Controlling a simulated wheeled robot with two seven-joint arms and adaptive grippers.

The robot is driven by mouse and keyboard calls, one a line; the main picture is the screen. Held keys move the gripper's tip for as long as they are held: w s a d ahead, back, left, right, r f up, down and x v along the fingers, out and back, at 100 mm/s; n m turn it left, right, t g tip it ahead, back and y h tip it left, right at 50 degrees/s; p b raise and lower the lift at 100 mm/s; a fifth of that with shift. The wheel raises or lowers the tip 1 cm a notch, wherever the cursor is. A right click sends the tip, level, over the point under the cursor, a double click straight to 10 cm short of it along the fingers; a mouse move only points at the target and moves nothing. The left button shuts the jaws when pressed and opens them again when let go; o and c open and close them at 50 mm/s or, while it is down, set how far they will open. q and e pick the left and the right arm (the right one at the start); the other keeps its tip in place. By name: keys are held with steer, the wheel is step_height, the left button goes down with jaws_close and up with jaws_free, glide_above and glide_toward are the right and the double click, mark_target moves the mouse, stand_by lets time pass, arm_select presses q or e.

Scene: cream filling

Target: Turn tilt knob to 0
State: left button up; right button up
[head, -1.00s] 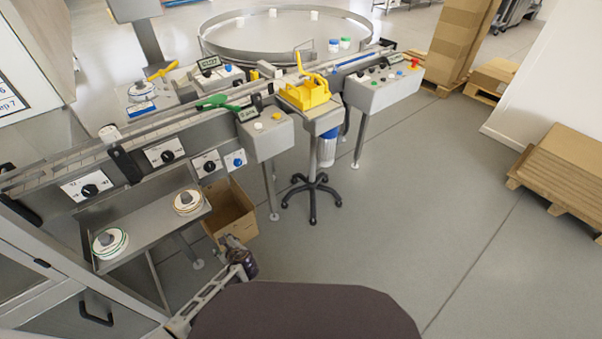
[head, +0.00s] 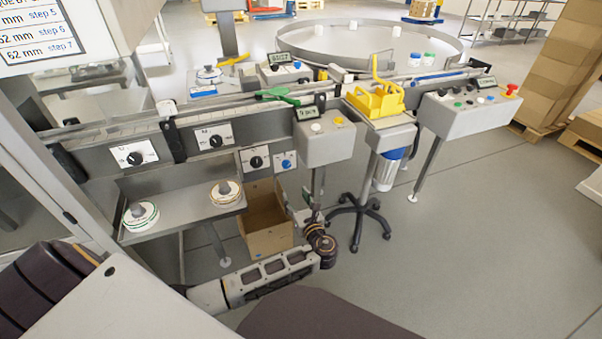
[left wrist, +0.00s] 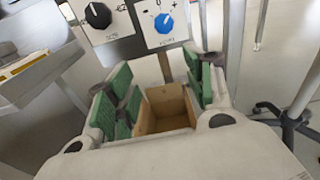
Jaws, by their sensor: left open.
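Several white plates with dial knobs sit on the front of the conveyor. The blue knob (head: 287,163) is at the right end of the lower pair, and a black knob (head: 256,162) is beside it. Both also show at the top of the left wrist view, the blue knob (left wrist: 164,23) with minus and plus marks and the black knob (left wrist: 98,15) left of it. The small lettering is unreadable, so I cannot tell which knob is tilt. My left gripper (head: 305,207) is below and slightly right of the blue knob, apart from it. Its green-padded fingers (left wrist: 160,82) are open and empty.
An open cardboard box (head: 270,240) stands under the knobs, behind my gripper. A wheeled stand (head: 358,205) with a yellow bin and a grey control box (head: 325,145) are near on the right.

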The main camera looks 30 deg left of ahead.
arm_select(q)
steer(key=shift+w+d+r+y+b, duration=0.15)
steer(key=shift+w+d+r+b, duration=0.1)
steer(key=shift+d+r, duration=0.25)
steer(key=shift+w+d+r+y+b, duration=0.2)
steer(key=shift+d+r, duration=0.1)
steer(key=shift+r, duration=0.3)
arm_select(e)
steer(key=shift+w+d+r, duration=0.15)
steer(key=shift+d+r, duration=0.15)
steer(key=shift+r, duration=0.2)
arm_select(q)
steer(key=shift+w+a, duration=0.1)
steer(key=b, duration=0.3)
glide_toward(287, 166)
steer(key=x, duration=0.6)
steer(key=shift+w+a+f, duration=0.1)
steer(key=shift+f, duration=0.05)
steer(key=shift+w+a, duration=0.3)
steer(key=shift+x, duration=0.75)
arm_select(e)
steer(key=shift+t, duration=0.5)
steer(key=shift+w+a+r, duration=0.1)
steer(key=shift+a+r, duration=0.1)
steer(key=shift+r, duration=1.05)
steer(key=shift+w+a+r, duration=0.1)
steer(key=shift+a+r, duration=0.1)
steer(key=shift+r, duration=1)
arm_select(q)
steer(key=shift+c, duration=0.3)
